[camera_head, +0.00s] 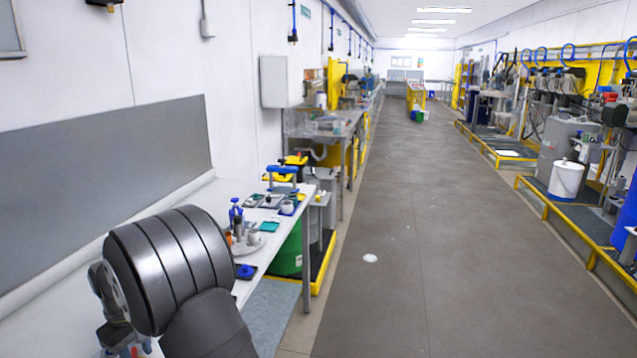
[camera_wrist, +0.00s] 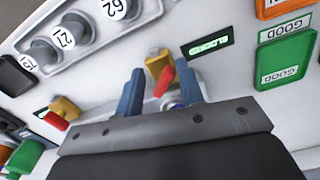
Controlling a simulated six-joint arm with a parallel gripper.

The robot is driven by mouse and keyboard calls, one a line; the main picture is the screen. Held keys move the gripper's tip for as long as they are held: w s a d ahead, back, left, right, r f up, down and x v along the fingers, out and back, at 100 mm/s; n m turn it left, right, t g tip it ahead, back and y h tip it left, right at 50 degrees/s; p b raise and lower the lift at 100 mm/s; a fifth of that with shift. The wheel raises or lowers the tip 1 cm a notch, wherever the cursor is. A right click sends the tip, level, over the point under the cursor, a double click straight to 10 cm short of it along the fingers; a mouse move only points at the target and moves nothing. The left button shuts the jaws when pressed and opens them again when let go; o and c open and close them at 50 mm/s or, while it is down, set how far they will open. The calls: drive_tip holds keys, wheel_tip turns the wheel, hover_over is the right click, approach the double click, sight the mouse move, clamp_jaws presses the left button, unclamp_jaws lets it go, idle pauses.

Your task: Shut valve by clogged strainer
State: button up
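In the wrist view my gripper (camera_wrist: 160,90) has its two blue fingers spread apart. Between and just beyond them is a small valve with a brass-yellow body (camera_wrist: 157,62) and a red lever (camera_wrist: 164,80). I cannot tell whether the fingers touch the lever. A green-lettered label (camera_wrist: 208,44) sits beside this valve, too small to read surely. A second brass valve (camera_wrist: 65,107) with a red lever (camera_wrist: 55,121) is at the left, with another small label by it. The strainers cannot be made out clearly. In the head view I cannot make out the valves.
A grey holder (camera_wrist: 90,45) with several numbered round pieces lies at the upper left.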

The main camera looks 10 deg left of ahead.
sight(133, 354)
drive_tip(key=shift+n, duration=0.3)
idle(0.5)
wheel_tip(133, 354, up, 17)
drive_tip(key=a+m, duration=0.2)
drive_tip(key=m, duration=0.6)
drive_tip(key=f, duration=1.7)
drive_tip(key=shift+d, duration=0.2)
drive_tip(key=shift+r, duration=0.1)
drive_tip(key=shift+c, duration=0.4)
